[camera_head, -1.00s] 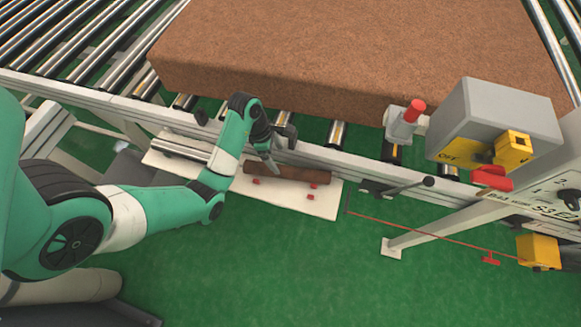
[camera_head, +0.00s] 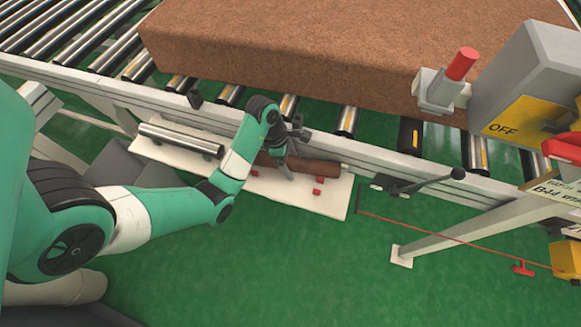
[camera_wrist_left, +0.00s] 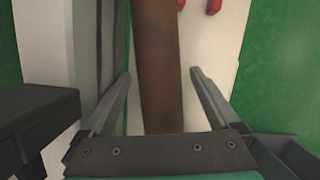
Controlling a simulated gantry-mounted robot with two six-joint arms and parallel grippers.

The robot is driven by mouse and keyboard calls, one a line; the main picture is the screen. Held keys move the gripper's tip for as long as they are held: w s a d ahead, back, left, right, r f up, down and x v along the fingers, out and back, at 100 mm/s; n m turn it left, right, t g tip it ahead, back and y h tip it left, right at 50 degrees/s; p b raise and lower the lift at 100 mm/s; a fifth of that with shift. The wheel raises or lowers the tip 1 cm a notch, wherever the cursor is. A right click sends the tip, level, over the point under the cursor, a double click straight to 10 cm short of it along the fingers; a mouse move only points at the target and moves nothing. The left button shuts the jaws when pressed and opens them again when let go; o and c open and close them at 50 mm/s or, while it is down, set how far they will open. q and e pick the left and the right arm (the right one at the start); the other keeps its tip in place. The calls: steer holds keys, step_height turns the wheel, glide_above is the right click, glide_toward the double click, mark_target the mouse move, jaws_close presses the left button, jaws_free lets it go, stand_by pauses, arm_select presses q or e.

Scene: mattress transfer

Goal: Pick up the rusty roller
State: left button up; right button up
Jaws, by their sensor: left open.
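The rusty roller (camera_head: 318,168) is a brown cylinder lying on a white board (camera_head: 335,200) beside the conveyor frame. In the left wrist view the roller (camera_wrist_left: 158,60) runs lengthwise between the two fingers of my left gripper (camera_wrist_left: 160,75). The fingers are open, with a gap on each side of the roller, wider on the right. In the head view my left gripper (camera_head: 281,160) is over the roller, pointing down, and hides part of it. My right gripper does not show.
A shiny metal roller (camera_head: 180,138) lies on the same board to the left. Small red supports (camera_head: 317,186) stand by the rusty roller. A brown mattress (camera_head: 320,55) rests on the conveyor behind. A black-knobbed lever (camera_head: 425,183) and a grey control box (camera_head: 530,85) are at right.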

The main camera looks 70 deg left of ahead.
arm_select(q)
steer(key=shift+r, duration=0.1)
jaws_close()
stand_by(0.4)
